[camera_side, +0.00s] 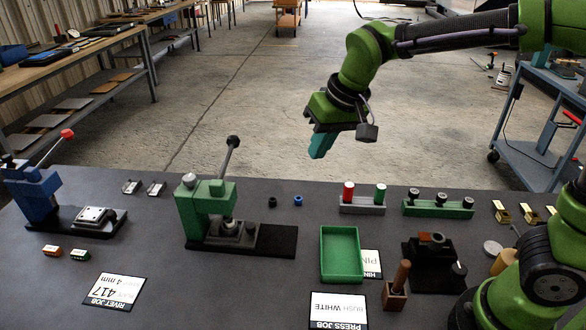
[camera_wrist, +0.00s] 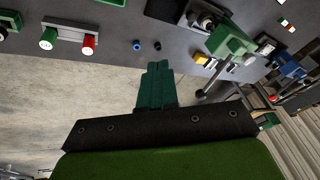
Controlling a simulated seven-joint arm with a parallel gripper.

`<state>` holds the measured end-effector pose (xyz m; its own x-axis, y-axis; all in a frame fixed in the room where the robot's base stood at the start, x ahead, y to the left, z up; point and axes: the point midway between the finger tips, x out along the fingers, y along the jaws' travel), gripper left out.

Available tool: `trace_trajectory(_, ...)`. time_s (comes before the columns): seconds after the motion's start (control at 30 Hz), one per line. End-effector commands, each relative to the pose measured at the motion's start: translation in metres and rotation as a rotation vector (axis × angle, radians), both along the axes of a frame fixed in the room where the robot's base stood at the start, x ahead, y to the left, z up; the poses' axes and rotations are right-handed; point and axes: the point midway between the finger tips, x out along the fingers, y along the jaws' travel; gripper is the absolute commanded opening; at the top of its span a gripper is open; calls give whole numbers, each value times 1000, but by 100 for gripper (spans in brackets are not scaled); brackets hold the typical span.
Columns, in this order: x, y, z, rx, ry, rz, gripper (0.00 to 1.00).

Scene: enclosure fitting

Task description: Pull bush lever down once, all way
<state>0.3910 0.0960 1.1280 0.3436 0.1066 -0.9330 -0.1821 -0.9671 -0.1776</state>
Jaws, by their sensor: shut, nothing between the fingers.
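The green press (camera_side: 205,210) stands on a black base at the middle left of the bench. Its grey lever (camera_side: 228,160) points up, tilted slightly right, and ends in a black knob (camera_side: 233,142). In the wrist view the green press (camera_wrist: 230,42) is at upper right, and the black lever knob (camera_wrist: 200,93) is right of my fingers. My gripper (camera_side: 319,150) has teal fingers, shut and empty, pointing down in the air well right of the lever and apart from it. The fingers also show in the wrist view (camera_wrist: 158,68).
A blue press (camera_side: 38,195) with a red-knobbed lever (camera_side: 54,146) stands at far left. A black bush (camera_side: 272,202) and a blue bush (camera_side: 298,200) lie right of the green press. A green tray (camera_side: 327,276) and a rack with red and green pieces (camera_side: 362,209) stand further right.

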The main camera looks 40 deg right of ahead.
Motion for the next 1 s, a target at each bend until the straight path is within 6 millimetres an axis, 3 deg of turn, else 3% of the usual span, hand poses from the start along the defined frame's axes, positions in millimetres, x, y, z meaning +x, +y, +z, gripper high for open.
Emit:
trace_trajectory(0.03,18,9,-4,-28,11,-3,0)
trace_trajectory(0.3,102,53,-19,-195,-15,-81,0)
trace_trajectory(0.5,151,87,-18,-302,-111,-185,0)
trace_trajectory(0.7,176,94,12,-314,-224,-321,0)
trace_trajectory(0.8,177,92,25,-297,-248,-377,0)
trace_trajectory(1.0,175,91,22,-286,-240,-410,0)
